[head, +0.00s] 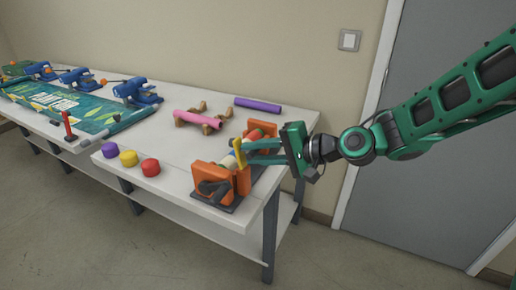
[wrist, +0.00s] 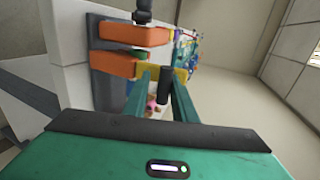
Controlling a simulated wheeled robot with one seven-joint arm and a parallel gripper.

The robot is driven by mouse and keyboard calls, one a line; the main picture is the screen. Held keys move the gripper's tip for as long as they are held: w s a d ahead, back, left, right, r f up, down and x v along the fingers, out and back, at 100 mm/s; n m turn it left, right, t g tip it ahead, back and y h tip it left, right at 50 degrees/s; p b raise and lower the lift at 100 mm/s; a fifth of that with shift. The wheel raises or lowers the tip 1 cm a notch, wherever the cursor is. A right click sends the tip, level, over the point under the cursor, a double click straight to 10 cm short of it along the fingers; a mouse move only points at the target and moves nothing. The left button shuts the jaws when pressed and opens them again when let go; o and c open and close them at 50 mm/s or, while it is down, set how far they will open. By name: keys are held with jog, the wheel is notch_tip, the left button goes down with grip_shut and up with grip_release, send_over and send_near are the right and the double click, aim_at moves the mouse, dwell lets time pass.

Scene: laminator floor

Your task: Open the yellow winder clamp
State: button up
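The winder at the near right end of the table has orange end blocks (head: 209,178) and a pale roll between them. The yellow winder clamp (head: 238,152) stands at the roll, partly hidden by my fingers. In the wrist view, a yellow piece of it (wrist: 181,75) shows behind the fingertips, with a black handle (wrist: 164,86) in front. My gripper (head: 247,151) reaches in from the right, level with the clamp. Contact cannot be told.
Purple, yellow and red round caps (head: 150,167) sit along the table's front edge. A pink roll on a brown stand (head: 197,120) and a purple roll (head: 258,104) lie behind. A printed green banner (head: 62,104) and blue clamps (head: 138,91) are further left. The floor in front is clear.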

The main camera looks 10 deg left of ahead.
jog(key=shift+w+r, duration=0.1)
jog(key=shift+w, duration=0.05)
jog(key=v, duration=1.1)
dwell(0.3)
jog(key=s+d+f+h, duration=0.2)
jog(key=d+f+h, duration=0.1)
jog(key=d, duration=0.5)
jog(key=s+d+f+h, duration=0.1)
jog(key=d+f+h, duration=0.2)
jog(key=d, duration=0.5)
jog(key=s+d+f+h, duration=0.2)
jog(key=d+f+h, duration=0.1)
jog(key=d, duration=0.5)
jog(key=s+d+r+m+g+h, duration=0.1)
jog(key=s+d+m+g+h, duration=0.2)
jog(key=s+d, duration=1.4)
jog(key=shift+s+d+g+h, duration=0.2)
jog(key=shift+s+g+h, duration=0.3)
jog(key=shift+s, duration=0.55)
